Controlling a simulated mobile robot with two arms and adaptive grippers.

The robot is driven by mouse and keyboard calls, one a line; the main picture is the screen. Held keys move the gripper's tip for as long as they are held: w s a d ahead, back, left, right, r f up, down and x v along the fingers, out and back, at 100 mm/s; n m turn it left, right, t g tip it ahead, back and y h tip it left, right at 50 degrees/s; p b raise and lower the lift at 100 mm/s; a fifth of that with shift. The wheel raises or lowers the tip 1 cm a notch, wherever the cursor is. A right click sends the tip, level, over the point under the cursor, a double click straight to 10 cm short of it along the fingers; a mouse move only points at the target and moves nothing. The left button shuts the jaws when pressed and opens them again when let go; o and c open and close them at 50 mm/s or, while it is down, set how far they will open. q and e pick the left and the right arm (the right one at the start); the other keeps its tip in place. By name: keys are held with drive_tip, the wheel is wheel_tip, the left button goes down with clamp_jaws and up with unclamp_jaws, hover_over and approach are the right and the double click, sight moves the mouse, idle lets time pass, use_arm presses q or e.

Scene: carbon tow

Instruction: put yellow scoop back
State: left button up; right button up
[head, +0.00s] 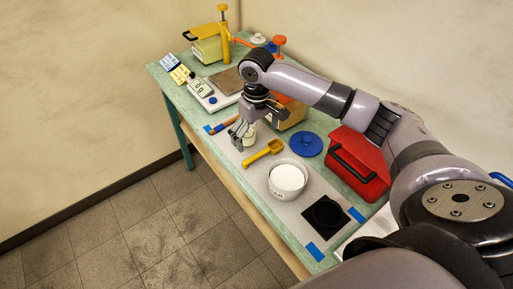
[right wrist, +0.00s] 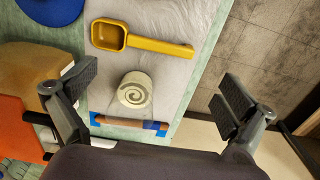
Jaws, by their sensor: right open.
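The yellow scoop (head: 263,153) lies on the pale sheet on the bench, between a white roll (head: 249,134) and a white tub of white powder (head: 287,178). The scoop (right wrist: 143,39) also shows in the right wrist view, bowl to the left, handle to the right. My right gripper (head: 240,134) is open over the roll, beside the scoop. In the right wrist view the open fingers (right wrist: 158,90) stand wide apart with the roll (right wrist: 136,89) between them in the picture; I see no contact. My left gripper is not in view.
A blue lid (head: 307,144) and a red box (head: 359,163) lie right of the scoop. A black square (head: 325,213) is near the front. A scale (head: 205,92) and a yellow-topped container (head: 207,44) stand at the back. The floor on the left is clear.

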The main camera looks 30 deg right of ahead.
drive_tip(key=shift+r, duration=1.9)
drive_tip(key=shift+f, duration=0.1)
